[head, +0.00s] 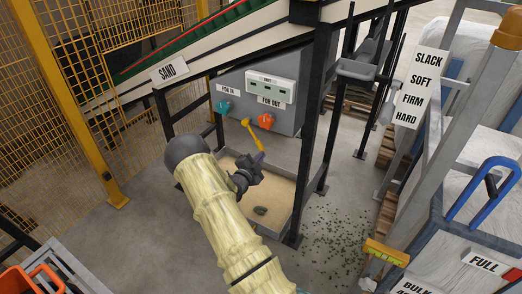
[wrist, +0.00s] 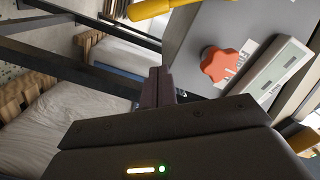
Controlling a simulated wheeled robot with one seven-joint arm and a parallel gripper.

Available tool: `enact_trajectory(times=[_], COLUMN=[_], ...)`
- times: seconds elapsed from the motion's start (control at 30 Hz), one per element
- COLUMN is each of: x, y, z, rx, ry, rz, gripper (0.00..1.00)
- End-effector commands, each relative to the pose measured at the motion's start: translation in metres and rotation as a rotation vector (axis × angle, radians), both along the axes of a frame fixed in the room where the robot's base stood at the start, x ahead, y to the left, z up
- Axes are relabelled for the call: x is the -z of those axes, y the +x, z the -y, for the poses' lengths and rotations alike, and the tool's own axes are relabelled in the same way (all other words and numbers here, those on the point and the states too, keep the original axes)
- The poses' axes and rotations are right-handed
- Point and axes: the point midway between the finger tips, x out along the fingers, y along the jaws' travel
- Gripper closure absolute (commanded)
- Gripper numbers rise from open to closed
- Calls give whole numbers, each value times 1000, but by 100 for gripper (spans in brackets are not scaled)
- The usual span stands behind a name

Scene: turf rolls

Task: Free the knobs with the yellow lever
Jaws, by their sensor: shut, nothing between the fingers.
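The yellow lever (head: 252,132) slants down across the front of a grey panel box, its lower end close to my fingertips. A yellow bar, likely this lever, shows at the top edge of the wrist view (wrist: 150,8), apart from the fingers. The teal knob (head: 224,107) is at the panel's left. The orange knob (head: 266,121) is just right of the lever and shows whole in the wrist view (wrist: 219,64). My gripper (head: 259,158) is shut and empty below the lever; its fingertips (wrist: 158,75) are together. Whether they touch the lever I cannot tell.
The grey panel (head: 285,97) carries a white display box (head: 270,86). Black frame legs (head: 317,130) stand right of my arm under the sloped conveyor. A sand tray (head: 280,205) lies below. A yellow mesh fence (head: 60,110) is left, a cart with a blue handle (head: 480,190) right.

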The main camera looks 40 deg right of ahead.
Motion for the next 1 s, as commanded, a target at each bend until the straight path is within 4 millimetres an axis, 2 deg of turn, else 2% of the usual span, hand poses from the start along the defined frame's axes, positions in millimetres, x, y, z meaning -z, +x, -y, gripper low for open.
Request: enact_trajectory(times=[0.33, 0.5, 0.63, 1.0], x=[2, 17, 23, 24], y=[25, 46, 55, 58], z=[58, 53, 51, 51], rx=[2, -3, -1, 0], ry=[-2, -1, -1, 0], rz=[2, -1, -1, 0], gripper=[100, 100, 100, 100])
